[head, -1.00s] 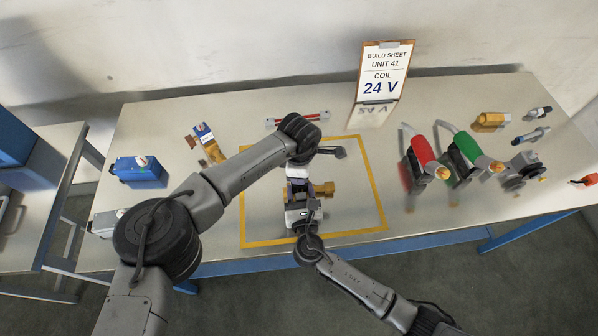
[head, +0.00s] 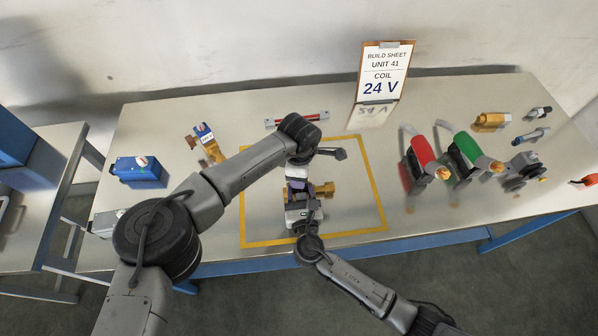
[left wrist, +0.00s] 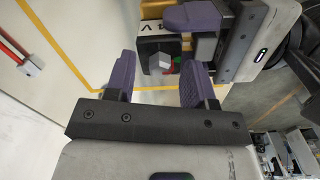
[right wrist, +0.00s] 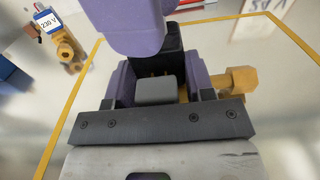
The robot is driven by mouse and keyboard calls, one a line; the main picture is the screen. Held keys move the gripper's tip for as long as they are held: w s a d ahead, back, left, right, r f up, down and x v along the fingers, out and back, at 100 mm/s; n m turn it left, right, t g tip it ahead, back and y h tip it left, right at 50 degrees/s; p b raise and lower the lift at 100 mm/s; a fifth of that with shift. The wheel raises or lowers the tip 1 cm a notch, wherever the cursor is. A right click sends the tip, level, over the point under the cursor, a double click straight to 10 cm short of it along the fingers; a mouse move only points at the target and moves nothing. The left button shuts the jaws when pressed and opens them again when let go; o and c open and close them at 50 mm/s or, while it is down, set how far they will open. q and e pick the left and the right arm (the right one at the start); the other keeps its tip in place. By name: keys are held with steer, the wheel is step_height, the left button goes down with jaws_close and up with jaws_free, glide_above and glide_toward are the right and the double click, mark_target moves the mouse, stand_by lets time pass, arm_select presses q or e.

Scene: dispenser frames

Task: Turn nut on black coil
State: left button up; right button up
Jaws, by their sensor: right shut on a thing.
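The black coil (left wrist: 153,50) sits on a brass valve (head: 325,189) inside the yellow outline on the bench. In the left wrist view a small grey nut (left wrist: 164,62) shows on the coil's dark end face, with red and green spots beside it. My left gripper (left wrist: 158,85) is open; its purple fingers are spread on either side of the nut, and contact cannot be seen. My right gripper (right wrist: 160,88) is shut on the black coil, whose grey block (right wrist: 155,90) shows between the fingers. In the head view my arms hide most of the coil.
A 24 V build sheet (head: 385,72) stands at the back. A 230 V brass valve (head: 207,146) and blue box (head: 138,171) are left. Red (head: 424,152) and green (head: 466,150) handled tools and several parts are right. The right of the outlined area is clear.

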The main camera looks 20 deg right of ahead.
arm_select(q)
step_height(320, 180, up, 12)
stand_by(0.7)
arm_select(e)
steer(key=o, duration=1.3)
steer(key=shift+o, duration=0.2)
